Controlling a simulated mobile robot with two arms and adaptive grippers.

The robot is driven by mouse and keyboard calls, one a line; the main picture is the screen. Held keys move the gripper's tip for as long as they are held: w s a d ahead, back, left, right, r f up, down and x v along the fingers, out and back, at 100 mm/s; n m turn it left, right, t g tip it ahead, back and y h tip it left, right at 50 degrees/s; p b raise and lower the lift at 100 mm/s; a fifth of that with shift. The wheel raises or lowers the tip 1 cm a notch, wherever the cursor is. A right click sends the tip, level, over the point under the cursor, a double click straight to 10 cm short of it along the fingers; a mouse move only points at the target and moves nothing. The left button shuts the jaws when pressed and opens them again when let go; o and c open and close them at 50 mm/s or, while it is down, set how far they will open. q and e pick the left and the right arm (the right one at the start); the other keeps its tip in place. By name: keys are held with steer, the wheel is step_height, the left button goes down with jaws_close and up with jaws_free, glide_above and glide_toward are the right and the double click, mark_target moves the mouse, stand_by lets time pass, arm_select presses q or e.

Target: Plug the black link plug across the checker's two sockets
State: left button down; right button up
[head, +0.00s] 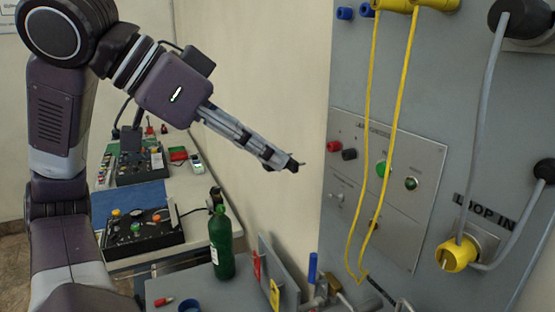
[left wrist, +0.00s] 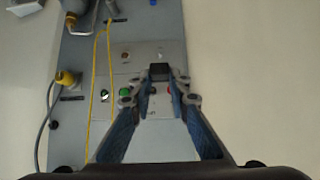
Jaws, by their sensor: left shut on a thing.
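My left gripper (head: 280,161) reaches in from the left and is shut on the black link plug (head: 293,166). The plug also shows as a small dark block between the fingertips in the left wrist view (left wrist: 159,72). The checker panel (head: 390,225) is a light grey plate on the tall grey board. Its red socket (head: 334,146) and black socket (head: 349,154) sit at its upper left, to the right of the plug in the head view and apart from it. In the wrist view my fingers partly hide the panel. My right gripper is not in view.
Yellow cords (head: 365,130) hang down the board across the panel. A yellow connector (head: 457,253) with a grey cable is at right. A green bottle (head: 221,243) stands on the bench below my left gripper. A green lamp (head: 383,169) is beside the sockets.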

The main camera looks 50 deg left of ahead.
mark_target(288, 155)
arm_select(q)
steer(key=shift+a, duration=0.1)
steer(key=shift+w, duration=0.25)
steer(key=w+p, duration=0.1)
steer(key=w+d+p, duration=0.1)
steer(key=w, duration=0.1)
steer(key=shift+w+d, duration=0.1)
steer(key=shift+w+d+p, duration=0.15)
steer(key=shift+w+p, duration=0.15)
steer(key=shift+w, duration=0.25)
steer(key=shift+w+d+p, duration=0.15)
steer(key=shift+w+p, duration=0.15)
steer(key=shift+w, duration=0.2)
steer(key=shift+w+d+p, duration=0.1)
steer(key=shift+w+p, duration=0.2)
steer(key=shift+w, duration=0.05)
stand_by(0.9)
steer(key=shift+w+d+p, duration=0.2)
steer(key=shift+w+p, duration=0.45)
steer(key=shift+p, duration=0.05)
